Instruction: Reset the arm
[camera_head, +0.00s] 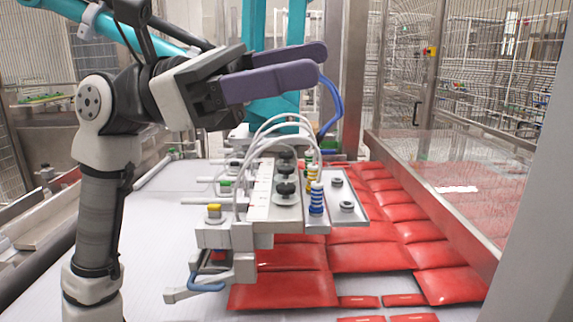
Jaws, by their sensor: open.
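My arm rises at the left of the head view and bends over at the top. My gripper (322,68) has two purple fingers that point right, high above the white work surface (160,235). The fingers are apart and nothing shows between them. Below and right of my gripper is the vacuum picker head (262,198), a pale block with dark suction cups, clear hoses and blue-and-white fittings. My gripper appears apart from it, though the exact depth gap is hard to tell.
Red pouches (285,289) lie in rows under and right of the picker head. A clear guard panel (450,185) stands along the right, with wire fencing (490,60) behind. A teal robot arm (252,28) stands behind my gripper. A pale post fills the lower right.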

